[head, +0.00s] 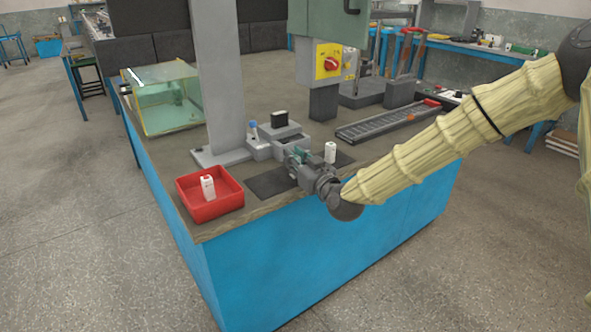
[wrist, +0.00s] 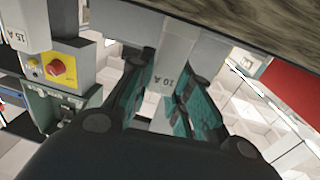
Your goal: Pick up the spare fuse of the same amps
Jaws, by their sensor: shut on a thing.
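My gripper (head: 299,158) is low over the front of the bench, its teal-padded fingers closed on both sides of a pale fuse marked 10 A (wrist: 166,84) in the wrist view. That fuse is hidden in the head view. A second fuse, marked 15 A (wrist: 18,32), is at the left of the wrist view; it appears to be the white fuse (head: 330,152) standing right of my gripper. Another white fuse (head: 208,183) stands in the red tray (head: 228,205); its marking is too small to read.
A dark mat (head: 268,183) lies under and left of my gripper. A grey device (head: 272,148) and a grey column (head: 218,80) stand close behind. A glass tank (head: 165,105) is at the back left; a slotted grey rack (head: 385,125) lies to the right.

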